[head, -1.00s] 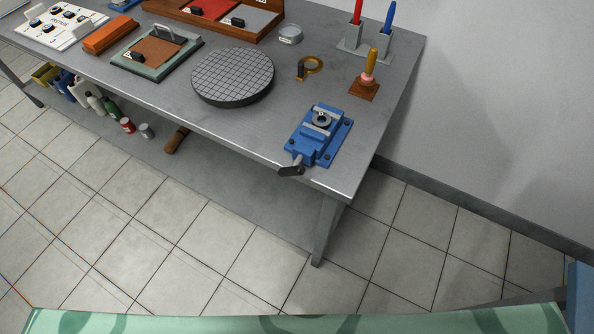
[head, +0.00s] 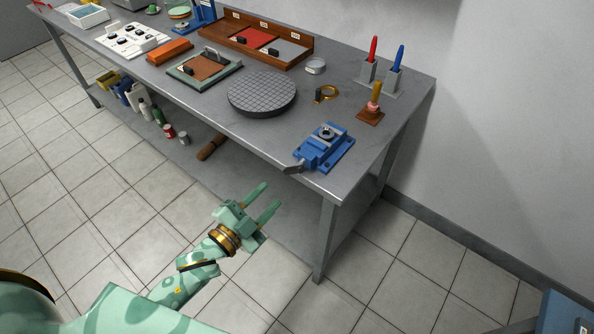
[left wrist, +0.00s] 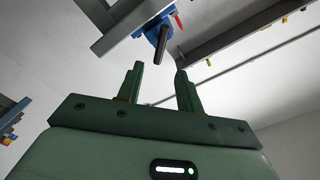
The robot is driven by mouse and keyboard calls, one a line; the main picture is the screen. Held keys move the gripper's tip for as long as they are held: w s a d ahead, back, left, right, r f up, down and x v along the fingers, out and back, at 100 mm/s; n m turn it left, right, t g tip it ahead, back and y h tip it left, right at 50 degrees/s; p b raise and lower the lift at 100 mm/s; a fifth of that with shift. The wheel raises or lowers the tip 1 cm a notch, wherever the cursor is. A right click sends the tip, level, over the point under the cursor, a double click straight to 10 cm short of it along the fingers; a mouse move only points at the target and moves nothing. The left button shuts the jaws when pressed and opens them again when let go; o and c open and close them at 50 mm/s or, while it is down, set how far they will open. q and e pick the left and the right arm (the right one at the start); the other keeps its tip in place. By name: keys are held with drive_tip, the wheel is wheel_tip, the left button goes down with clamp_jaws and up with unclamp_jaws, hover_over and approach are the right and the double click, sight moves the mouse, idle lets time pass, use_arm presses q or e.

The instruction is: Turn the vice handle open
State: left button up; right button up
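The blue vice (head: 326,147) sits on the grey workbench at its near right corner. Its dark handle (head: 293,169) sticks out past the bench's front edge. In the left wrist view the vice (left wrist: 152,24) shows from below, with the handle (left wrist: 161,40) pointing down, ahead of the fingers. My left gripper (head: 264,200) is open and empty, in front of the bench and to the lower left of the handle, apart from it. Its two fingers also show apart in the left wrist view (left wrist: 158,88). A ring-shaped part sits in the vice. My right gripper is out of view.
The workbench (head: 200,107) carries a round grid plate (head: 262,93), a brass ring tool (head: 327,94), a plunger-like tool (head: 373,104) and several trays. A lower shelf holds bottles and a wooden-handled tool (head: 211,147). The tiled floor before the bench is clear.

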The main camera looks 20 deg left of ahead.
sight(292, 173)
use_arm(q)
drive_tip(key=b+x, duration=0.1)
drive_tip(key=x, duration=1)
drive_tip(key=shift+w, duration=0.1)
clamp_jaws()
